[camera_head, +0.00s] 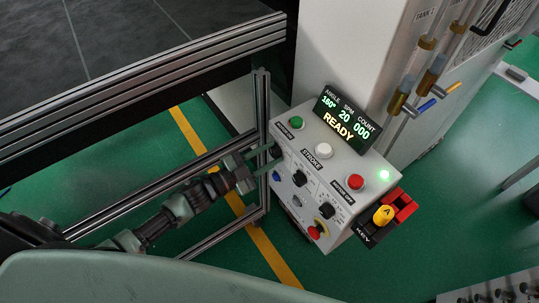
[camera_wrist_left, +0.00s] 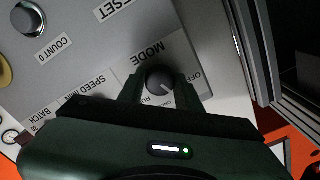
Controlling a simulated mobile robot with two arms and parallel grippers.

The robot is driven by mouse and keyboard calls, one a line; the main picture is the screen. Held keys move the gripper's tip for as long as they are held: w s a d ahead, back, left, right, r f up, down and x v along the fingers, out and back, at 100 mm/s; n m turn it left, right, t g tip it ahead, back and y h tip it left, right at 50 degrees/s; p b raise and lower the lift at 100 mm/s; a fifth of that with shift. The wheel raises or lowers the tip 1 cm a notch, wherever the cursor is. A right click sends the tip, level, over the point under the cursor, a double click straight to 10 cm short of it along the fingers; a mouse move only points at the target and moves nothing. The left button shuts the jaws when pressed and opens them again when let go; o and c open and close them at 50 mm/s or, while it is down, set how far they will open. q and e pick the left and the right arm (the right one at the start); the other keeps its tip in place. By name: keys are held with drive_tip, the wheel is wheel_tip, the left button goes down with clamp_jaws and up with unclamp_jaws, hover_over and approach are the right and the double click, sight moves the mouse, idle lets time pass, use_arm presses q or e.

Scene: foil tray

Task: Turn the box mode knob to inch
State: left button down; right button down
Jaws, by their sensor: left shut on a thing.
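The control box (camera_head: 310,165) stands at centre right in the head view. My left gripper (camera_head: 272,160) reaches its front face from the left, at the upper left part of the panel. The left wrist view shows the dark round mode knob (camera_wrist_left: 158,80) on a white plate, under the upside-down word MODE. The fingers of my left gripper (camera_wrist_left: 163,92) stand on both sides of the knob and are shut on it. OFF is readable beside the knob; the other position labels are partly hidden, and INCH cannot be read. My right gripper is not in view.
The box display (camera_head: 348,118) reads READY. Green (camera_head: 296,123), white (camera_head: 323,150) and red (camera_head: 356,182) buttons are on top. Other knobs (camera_head: 326,210) and a red stop button (camera_head: 315,232) share the front. Metal frame rails (camera_head: 200,235) run beside my arm.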

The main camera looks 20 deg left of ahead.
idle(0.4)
use_arm(q)
drive_tip(key=c, duration=1)
unclamp_jaws()
drive_tip(key=shift+o, duration=0.2)
drive_tip(key=shift+s, duration=0.1)
drive_tip(key=shift+s+a+f, duration=0.15)
drive_tip(key=shift+s+a, duration=0.1)
drive_tip(key=b+v, duration=0.2)
drive_tip(key=v, duration=0.5)
